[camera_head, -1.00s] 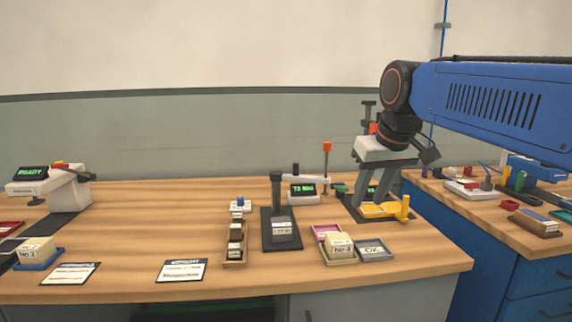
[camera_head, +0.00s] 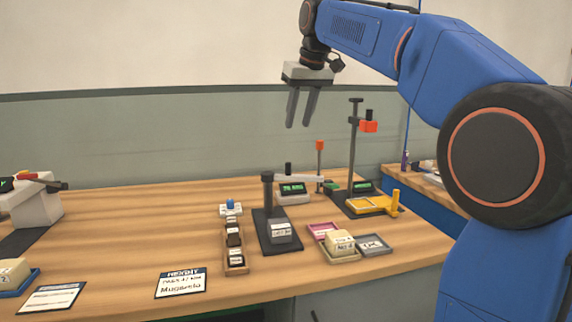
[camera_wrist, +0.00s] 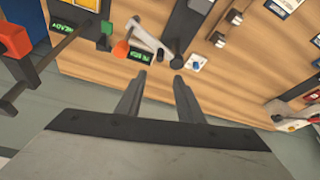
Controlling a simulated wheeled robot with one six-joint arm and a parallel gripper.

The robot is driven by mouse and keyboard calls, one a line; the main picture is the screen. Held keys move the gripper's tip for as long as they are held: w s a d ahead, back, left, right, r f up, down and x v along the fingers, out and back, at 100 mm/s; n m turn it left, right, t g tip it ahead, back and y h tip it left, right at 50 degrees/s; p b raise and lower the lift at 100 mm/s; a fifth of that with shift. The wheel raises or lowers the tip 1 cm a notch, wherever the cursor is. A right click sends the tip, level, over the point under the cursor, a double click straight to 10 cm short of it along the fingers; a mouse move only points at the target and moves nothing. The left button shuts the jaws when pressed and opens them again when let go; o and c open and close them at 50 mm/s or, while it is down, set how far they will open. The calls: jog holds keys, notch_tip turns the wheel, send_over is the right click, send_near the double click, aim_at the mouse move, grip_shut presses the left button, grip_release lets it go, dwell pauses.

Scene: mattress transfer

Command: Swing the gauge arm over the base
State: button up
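The gauge stands mid-bench, with a dark post (camera_head: 267,190) on a black base plate (camera_head: 265,240). A grey block (camera_head: 281,231) with a label sits on the base. The pale gauge arm (camera_head: 305,179) points right from the post, off to the side of the base, and carries a short black knob (camera_head: 288,168). An upright handle with an orange-red top (camera_head: 320,145) stands at its far end. The wrist view also shows the gauge arm (camera_wrist: 148,37) and the orange top (camera_wrist: 120,48). My gripper (camera_head: 299,125) is open and empty, high above the gauge; its fingertips (camera_wrist: 160,76) are apart.
A green-lit display (camera_head: 292,189) stands behind the arm. A tall stand with a red clamp (camera_head: 368,127) and a yellow fixture (camera_head: 370,204) are to the right. A wooden rack (camera_head: 235,250) is left of the base; small trays (camera_head: 374,245) are right.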

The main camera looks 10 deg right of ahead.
aim_at(288, 163)
jog(key=x, duration=1.6)
jog(key=shift+f, duration=0.25)
jog(key=shift+c, duration=0.3)
grip_shut()
